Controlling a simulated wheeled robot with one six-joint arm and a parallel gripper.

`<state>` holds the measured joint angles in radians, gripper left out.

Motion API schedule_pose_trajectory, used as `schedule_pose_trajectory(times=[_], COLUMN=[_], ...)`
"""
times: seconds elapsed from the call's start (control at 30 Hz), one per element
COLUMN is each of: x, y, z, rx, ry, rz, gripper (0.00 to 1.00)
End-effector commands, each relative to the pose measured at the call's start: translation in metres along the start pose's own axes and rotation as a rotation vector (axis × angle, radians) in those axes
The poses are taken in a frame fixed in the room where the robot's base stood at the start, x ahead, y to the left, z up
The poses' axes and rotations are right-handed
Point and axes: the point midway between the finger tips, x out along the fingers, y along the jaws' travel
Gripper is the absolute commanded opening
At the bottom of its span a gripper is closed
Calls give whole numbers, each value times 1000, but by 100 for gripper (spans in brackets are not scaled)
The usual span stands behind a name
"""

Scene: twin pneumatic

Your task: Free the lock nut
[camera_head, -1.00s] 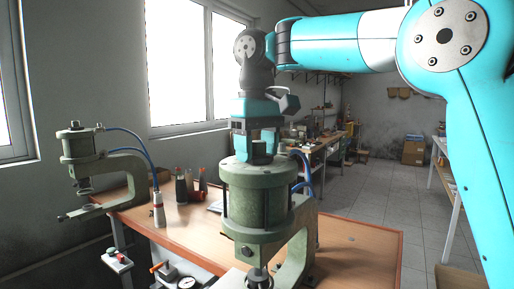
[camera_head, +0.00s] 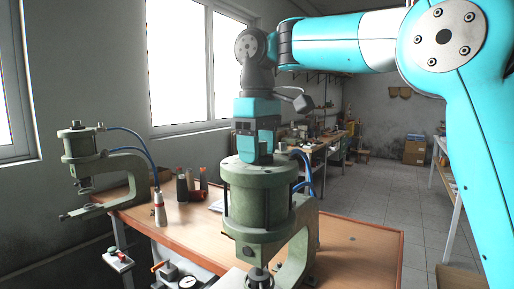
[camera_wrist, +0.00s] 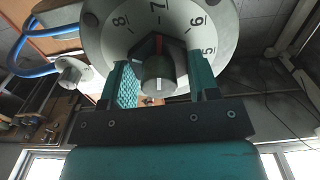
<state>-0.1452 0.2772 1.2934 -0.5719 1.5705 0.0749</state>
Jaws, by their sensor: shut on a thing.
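The near green press (camera_head: 262,200) stands on the bench, its cylinder upright. My gripper (camera_head: 258,157) points down onto the top of that cylinder. In the wrist view, a pale numbered dial (camera_wrist: 110,40) shows 8, 7, 6 and 5. A dark, ridged round piece with a white mark, seemingly the lock nut (camera_wrist: 157,72), sits at its middle. The two teal fingers of my gripper (camera_wrist: 160,80) stand on either side of it, shut on it. In the head view the lock nut is hidden by my gripper.
A second green press (camera_head: 85,155) with blue hoses stands at the left. A gauge (camera_head: 187,283) lies at the front.

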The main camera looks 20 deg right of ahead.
Motion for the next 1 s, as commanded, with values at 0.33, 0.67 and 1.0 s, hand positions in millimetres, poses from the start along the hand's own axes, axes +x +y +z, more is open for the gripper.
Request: schedule_pose_trajectory(times=[0.33,0.67,1.0], x=[0,-16,-77], y=[0,0,0], z=[0,0,0], rx=[-3,-2,-3], ry=[-2,0,-1], rz=[0,0,0], gripper=[81,81,81])
